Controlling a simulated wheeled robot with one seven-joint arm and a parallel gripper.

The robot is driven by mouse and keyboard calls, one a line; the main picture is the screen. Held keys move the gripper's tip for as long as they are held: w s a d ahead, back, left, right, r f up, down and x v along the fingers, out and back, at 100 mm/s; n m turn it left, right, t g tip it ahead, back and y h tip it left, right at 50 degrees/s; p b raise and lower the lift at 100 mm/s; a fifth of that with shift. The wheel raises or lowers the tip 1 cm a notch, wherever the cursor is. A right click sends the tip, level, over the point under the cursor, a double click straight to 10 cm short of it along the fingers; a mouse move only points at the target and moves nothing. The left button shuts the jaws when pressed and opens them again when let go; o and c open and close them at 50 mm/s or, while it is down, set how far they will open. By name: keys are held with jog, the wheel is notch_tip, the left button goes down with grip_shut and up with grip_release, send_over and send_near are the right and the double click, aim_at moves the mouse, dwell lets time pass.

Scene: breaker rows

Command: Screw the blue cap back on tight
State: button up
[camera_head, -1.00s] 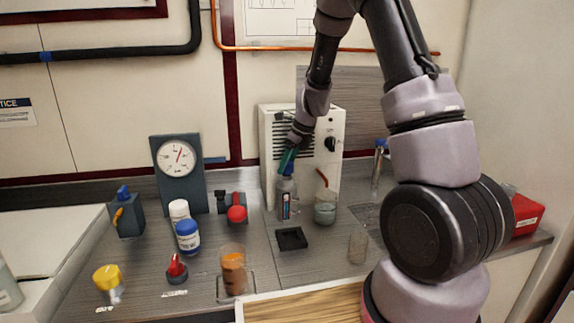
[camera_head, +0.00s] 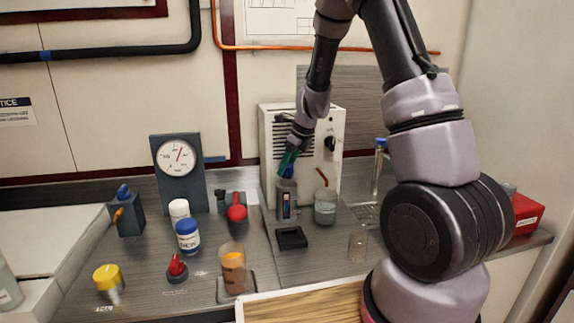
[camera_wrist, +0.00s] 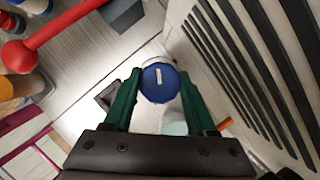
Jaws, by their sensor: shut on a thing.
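The blue cap (camera_wrist: 157,88) is round, with a short white line on its top, and sits between the green fingers of my gripper (camera_wrist: 160,77) in the wrist view. My gripper (camera_head: 288,162) is shut on it from above. In the head view the cap (camera_head: 288,172) shows just below the fingers, at the top of a greyish bottle (camera_head: 286,203) standing upright in front of the white box. The join between cap and bottle is too small to make out, so I cannot tell how tight it is.
A glass with pale liquid (camera_head: 325,211) and an orange stick stands close right of the bottle. The white vented box (camera_head: 271,150) is right behind. A black square tray (camera_head: 291,238) lies in front. Another blue-capped white bottle (camera_head: 188,240) and a red-knobbed lever (camera_head: 237,212) stand left.

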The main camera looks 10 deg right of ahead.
jog(key=shift+f, duration=0.8)
jog(key=o, duration=1.4)
jog(key=shift+r, duration=0.1)
jog(key=v, duration=1)
jog(key=shift+s+d+r, duration=0.1)
jog(key=shift+d+r, duration=0.05)
jog(key=shift+r, duration=0.15)
